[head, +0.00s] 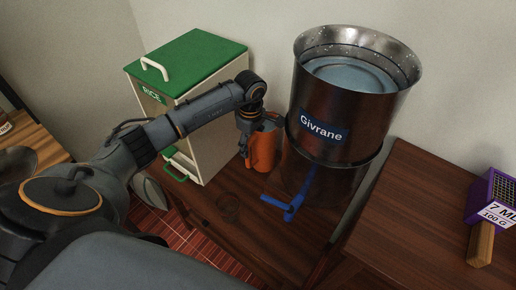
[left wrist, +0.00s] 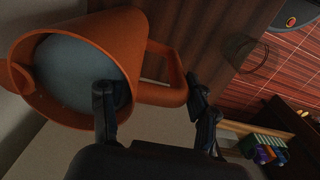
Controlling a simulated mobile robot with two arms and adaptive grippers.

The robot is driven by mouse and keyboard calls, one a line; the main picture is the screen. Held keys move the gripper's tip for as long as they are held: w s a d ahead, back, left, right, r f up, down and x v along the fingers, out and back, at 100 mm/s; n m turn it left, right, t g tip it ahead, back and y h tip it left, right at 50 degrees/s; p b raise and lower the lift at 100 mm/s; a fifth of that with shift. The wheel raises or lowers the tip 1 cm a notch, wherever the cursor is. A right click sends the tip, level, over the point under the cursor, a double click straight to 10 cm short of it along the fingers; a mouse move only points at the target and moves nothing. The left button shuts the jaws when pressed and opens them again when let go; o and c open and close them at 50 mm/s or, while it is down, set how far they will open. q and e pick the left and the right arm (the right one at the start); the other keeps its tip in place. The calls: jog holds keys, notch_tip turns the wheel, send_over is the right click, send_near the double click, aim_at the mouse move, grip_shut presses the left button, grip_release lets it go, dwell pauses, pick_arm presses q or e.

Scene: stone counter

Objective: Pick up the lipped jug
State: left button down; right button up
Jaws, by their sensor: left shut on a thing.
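The orange lipped jug (head: 263,152) is at the wooden counter, between the white cabinet and the large metal drum. My left gripper (head: 250,126) is at its top from above. In the left wrist view the jug (left wrist: 125,35) shows its open mouth, grey inside, its lip at the left and its loop handle at the right. My left gripper (left wrist: 152,95) is shut on it, with one finger over the mouth and the other beside the handle's outer side. I cannot tell whether the jug's base touches the counter. My right gripper is not in view.
The drum (head: 335,165) labelled Givrane, with a blue tap (head: 290,207), stands close right of the jug. The green-lidded rice cabinet (head: 190,95) stands close left.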

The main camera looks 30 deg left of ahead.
pick_arm(q)
jog(key=shift+r, duration=0.3)
jog(key=shift+w+r, duration=0.1)
jog(key=shift+r, duration=1.55)
notch_tip(320, 180, up, 19)
jog(key=b, duration=0.1)
notch_tip(320, 180, up, 5)
send_over(252, 137)
jog(key=shift+r+p, duration=0.1)
jog(key=shift+p, duration=0.25)
jog(key=shift+r, duration=0.15)
dwell(0.8)
